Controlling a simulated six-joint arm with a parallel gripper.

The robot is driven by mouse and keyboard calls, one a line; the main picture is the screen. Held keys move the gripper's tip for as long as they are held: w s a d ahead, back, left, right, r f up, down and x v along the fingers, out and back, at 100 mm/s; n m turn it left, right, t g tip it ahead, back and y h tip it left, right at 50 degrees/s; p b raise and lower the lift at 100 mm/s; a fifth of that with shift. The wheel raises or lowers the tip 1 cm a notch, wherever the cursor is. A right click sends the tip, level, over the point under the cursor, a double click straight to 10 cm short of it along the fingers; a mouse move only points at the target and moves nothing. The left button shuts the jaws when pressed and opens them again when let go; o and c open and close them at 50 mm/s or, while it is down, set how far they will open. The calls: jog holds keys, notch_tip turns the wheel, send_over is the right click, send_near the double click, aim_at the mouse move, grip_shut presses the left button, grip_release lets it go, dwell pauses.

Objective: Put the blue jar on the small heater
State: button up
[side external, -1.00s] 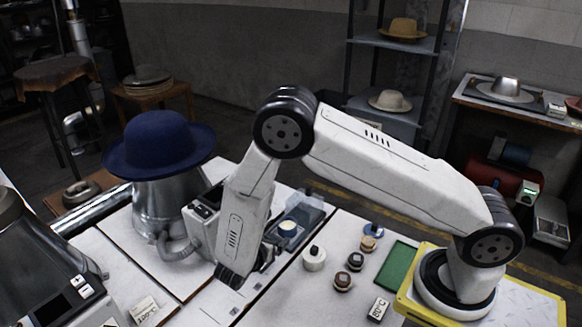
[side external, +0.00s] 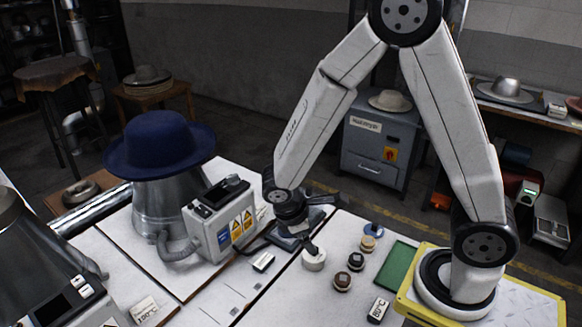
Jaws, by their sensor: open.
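A small blue-topped jar (side external: 374,229) stands on the white table at the back of the loose group of jars, partly behind a tan-topped jar (side external: 367,244). A low grey-blue unit (side external: 288,241), which looks like the small heater, sits left of the jars. My gripper (side external: 322,226) is over the right part of that unit, with its jaws spread and nothing visible between them. Its lower finger is close to a white jar (side external: 314,262); I cannot tell whether they touch. My gripper hides the top of the unit.
Two dark-topped jars (side external: 356,261) (side external: 342,281) stand near a green mat (side external: 398,268). A control box (side external: 222,222) and a blue hat (side external: 160,146) on a metal form stand left. The front middle table is mostly clear.

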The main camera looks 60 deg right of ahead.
notch_tip(320, 180, up, 6)
jog(key=s+m+t+y, duration=0.2)
jog(key=m+t+y, duration=0.2)
jog(key=m, duration=0.4)
jog(key=shift+a+m+y, duration=0.3)
jog(key=shift+m, duration=0.1)
dwell(0.4)
